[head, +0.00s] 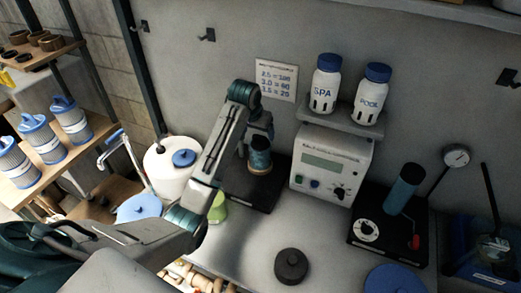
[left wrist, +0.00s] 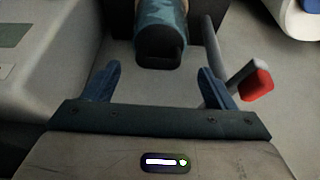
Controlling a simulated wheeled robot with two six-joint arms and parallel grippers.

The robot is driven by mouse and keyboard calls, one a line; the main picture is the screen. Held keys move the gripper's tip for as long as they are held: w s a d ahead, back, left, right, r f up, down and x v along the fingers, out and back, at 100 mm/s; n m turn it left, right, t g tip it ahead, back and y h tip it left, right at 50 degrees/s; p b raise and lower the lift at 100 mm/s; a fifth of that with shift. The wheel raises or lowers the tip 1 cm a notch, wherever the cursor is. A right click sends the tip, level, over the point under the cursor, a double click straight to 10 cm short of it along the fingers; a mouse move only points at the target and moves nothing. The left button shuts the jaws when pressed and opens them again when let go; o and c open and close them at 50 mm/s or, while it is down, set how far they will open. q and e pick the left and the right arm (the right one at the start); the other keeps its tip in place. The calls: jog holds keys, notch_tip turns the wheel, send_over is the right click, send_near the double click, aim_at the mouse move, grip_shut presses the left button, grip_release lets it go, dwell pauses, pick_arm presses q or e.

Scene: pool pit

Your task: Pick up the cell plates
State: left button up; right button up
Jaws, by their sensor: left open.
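I cannot pick out the cell plates by name. A teal cylinder with a tan band (head: 260,161) stands on a dark square base (head: 240,190) in the head view, left of the grey controller. My left gripper (head: 262,130) is at the cylinder's top, pointing down, and hides part of it. In the left wrist view the open fingers (left wrist: 160,85) are apart with nothing between them. A teal cylinder with a dark end (left wrist: 161,40) lies just beyond them. A grey lever with a red tip (left wrist: 257,85) is beside the right finger. My right gripper is not in view.
A second dark stand (head: 385,235) holds a tilted teal cylinder at right. A white drum (head: 172,163) stands left of my arm. A black round cap (head: 291,266) lies on mostly clear bench in front.

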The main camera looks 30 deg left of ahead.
aim_at(260, 137)
pick_arm(q)
jog(key=p+x, duration=0.1)
jog(key=x, duration=0.2)
jog(key=shift+d, duration=0.15)
jog(key=shift+f, duration=0.25)
jog(key=c, duration=1)
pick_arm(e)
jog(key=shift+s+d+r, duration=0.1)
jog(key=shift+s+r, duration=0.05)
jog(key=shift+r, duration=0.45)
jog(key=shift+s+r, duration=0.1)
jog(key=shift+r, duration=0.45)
pick_arm(q)
jog(key=shift+w, duration=0.1)
